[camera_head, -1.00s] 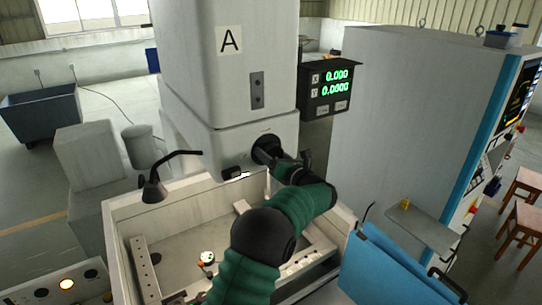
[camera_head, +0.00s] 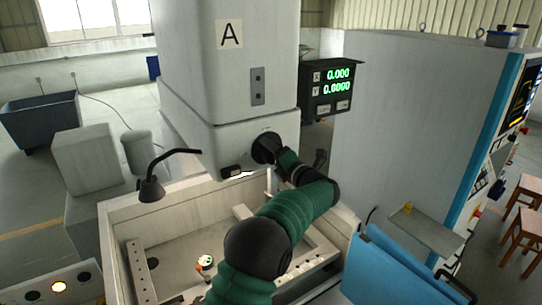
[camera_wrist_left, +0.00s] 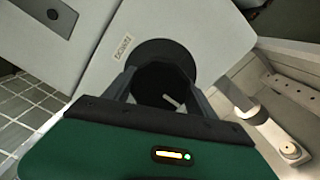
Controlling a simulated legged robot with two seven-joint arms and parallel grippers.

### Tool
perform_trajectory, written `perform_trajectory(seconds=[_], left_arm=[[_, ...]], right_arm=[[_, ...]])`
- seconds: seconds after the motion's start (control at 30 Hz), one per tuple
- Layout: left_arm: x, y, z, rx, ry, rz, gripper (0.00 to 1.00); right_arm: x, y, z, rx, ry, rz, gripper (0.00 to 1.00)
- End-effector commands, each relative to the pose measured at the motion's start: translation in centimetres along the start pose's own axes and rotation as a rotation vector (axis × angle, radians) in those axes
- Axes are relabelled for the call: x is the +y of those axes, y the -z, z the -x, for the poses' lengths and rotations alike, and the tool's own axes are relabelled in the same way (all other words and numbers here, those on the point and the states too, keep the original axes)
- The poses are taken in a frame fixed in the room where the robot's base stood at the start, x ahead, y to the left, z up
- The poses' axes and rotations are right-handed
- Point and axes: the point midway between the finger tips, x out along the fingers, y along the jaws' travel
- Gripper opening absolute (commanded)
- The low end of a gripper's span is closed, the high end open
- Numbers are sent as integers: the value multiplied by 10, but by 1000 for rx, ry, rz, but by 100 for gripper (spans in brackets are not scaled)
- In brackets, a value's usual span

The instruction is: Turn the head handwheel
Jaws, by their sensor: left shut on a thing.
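The head handwheel (camera_head: 264,147) is a dark round wheel on the lower front of the machine head (camera_head: 236,142), which is marked "A". In the left wrist view the handwheel (camera_wrist_left: 183,58) is a black disc on a pale face beside a "DOWN" label (camera_wrist_left: 123,46). My left gripper (camera_head: 279,155) reaches it from the lower right. In the wrist view the gripper (camera_wrist_left: 160,76) has a finger on each side of the wheel's dark hub, shut on it. The gripper hides part of the wheel in the head view. My right gripper is not in view.
A readout box (camera_head: 325,89) hangs right of the head. Below is an open work tank (camera_head: 170,222) with a clamp frame inside. A bent lamp (camera_head: 152,188) stands on its left rim. A blue panel (camera_head: 400,268) and a tall grey cabinet (camera_head: 410,120) stand at right.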

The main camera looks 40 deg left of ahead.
Motion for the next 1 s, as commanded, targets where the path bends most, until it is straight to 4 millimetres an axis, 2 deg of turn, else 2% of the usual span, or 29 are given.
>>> perform_trajectory(seconds=[0.6, 1.0], left_arm=[[-2, -2, 2, -6, 7, -587, 24], [-5, -2, 2, -7, 9, -868, 24]], right_arm=[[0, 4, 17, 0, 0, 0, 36], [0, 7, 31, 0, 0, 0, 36]])
